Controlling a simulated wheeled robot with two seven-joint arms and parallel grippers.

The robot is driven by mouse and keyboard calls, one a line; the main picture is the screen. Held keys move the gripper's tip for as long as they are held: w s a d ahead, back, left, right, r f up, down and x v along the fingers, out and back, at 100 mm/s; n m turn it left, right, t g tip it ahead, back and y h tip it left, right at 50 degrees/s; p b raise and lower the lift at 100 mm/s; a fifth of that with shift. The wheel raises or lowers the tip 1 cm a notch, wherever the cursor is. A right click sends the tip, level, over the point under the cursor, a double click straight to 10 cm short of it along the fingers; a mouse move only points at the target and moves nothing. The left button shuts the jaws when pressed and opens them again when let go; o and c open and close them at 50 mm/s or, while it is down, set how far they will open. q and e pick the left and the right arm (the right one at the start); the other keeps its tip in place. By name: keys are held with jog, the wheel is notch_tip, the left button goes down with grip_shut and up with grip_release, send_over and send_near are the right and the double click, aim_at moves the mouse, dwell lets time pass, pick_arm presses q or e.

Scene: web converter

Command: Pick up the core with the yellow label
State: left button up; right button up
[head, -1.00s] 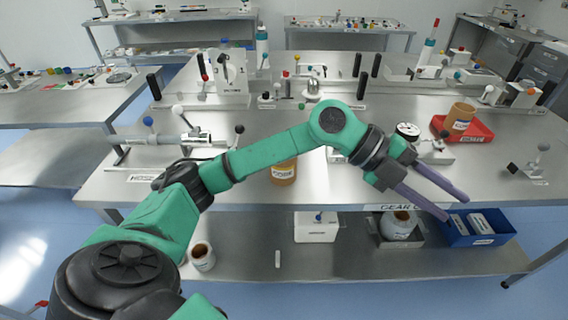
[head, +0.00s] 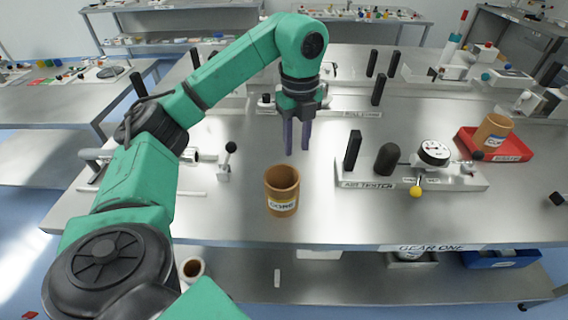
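A brown cardboard core (head: 282,186) stands upright on the steel table near its front edge. Its label looks white and yellow and reads CORE. My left gripper (head: 297,151) points down above and behind the core, with its two purple fingers apart and nothing between them. It does not touch the core. A second core (head: 493,132) stands in a red tray (head: 515,152) at the right, with a label that looks bluish. My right gripper is not in view.
An air tester stand (head: 463,181) with a black post, dial and yellow knob is right of the near core. A black-knobbed lever (head: 224,170) stands to its left. Another brown roll (head: 192,268) is on the lower shelf. The table in front of the core is clear.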

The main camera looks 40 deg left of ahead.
pick_arm(q)
send_over(296, 179)
notch_tip(296, 179, down, 4)
notch_tip(296, 179, down, 7)
jog(key=shift+w+a+r+p, duration=0.1)
jog(key=shift+a+p, duration=0.05)
jog(key=shift+p, duration=0.85)
jog(key=shift+f, duration=0.35)
jog(key=shift+c, duration=0.6)
grip_shut()
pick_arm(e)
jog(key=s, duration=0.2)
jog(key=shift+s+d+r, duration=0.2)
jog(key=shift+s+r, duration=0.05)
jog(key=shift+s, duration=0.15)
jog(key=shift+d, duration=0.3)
